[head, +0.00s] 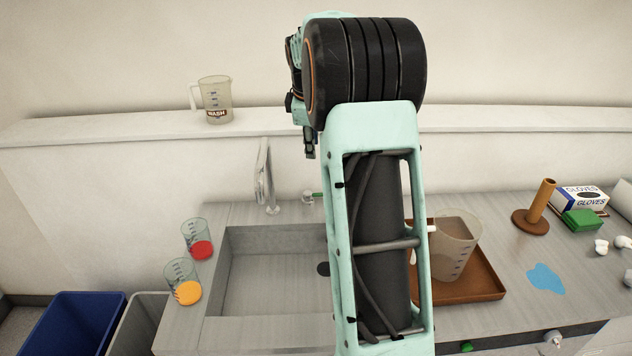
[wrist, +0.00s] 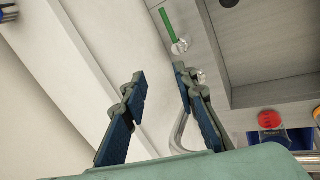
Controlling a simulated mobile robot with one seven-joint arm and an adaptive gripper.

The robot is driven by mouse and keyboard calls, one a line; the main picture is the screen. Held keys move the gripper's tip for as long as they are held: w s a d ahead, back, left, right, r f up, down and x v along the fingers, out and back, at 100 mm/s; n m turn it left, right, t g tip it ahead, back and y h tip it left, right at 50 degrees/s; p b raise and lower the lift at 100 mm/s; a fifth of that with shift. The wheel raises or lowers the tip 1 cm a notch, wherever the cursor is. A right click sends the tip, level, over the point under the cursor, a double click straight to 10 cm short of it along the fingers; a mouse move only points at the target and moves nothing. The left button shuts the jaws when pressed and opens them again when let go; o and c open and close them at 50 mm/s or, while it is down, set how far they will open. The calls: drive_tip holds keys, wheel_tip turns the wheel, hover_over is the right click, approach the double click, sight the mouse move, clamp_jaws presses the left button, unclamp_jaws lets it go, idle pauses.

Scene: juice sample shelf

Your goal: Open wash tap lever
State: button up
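The wash tap lever (head: 318,194) is a short green bar on a small metal valve body (head: 307,198) behind the sink, right of the curved metal spout (head: 263,172). In the wrist view the green lever (wrist: 165,25) is beyond the fingertips, above the metal body (wrist: 180,47). My gripper (wrist: 161,78) is open with nothing between its fingers. Its right fingertip appears close to the metal body; I cannot tell if they touch. In the head view my gripper (head: 310,152) points down above the lever, its fingers partly hidden by my arm.
The sink (head: 270,285) lies in front of the tap. Beakers of red (head: 201,249) and orange (head: 187,292) liquid stand left of it. A WASH jug (head: 217,100) stands on the ledge (head: 90,128). Another jug (head: 455,250) stands on a brown tray (head: 480,285) at right.

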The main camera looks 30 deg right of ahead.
drive_tip(key=d+f, duration=0.2)
drive_tip(key=f, duration=0.4)
drive_tip(key=w+d+f+n+g+y+p, duration=0.1)
drive_tip(key=d+f, duration=0.1)
drive_tip(key=f, duration=0.3)
drive_tip(key=d+f+n+p, duration=0.1)
drive_tip(key=d+f, duration=0.1)
drive_tip(key=f, duration=0.4)
drive_tip(key=shift+w+d+f+g+y, duration=0.3)
drive_tip(key=shift+g, duration=0.1)
clamp_jaws()
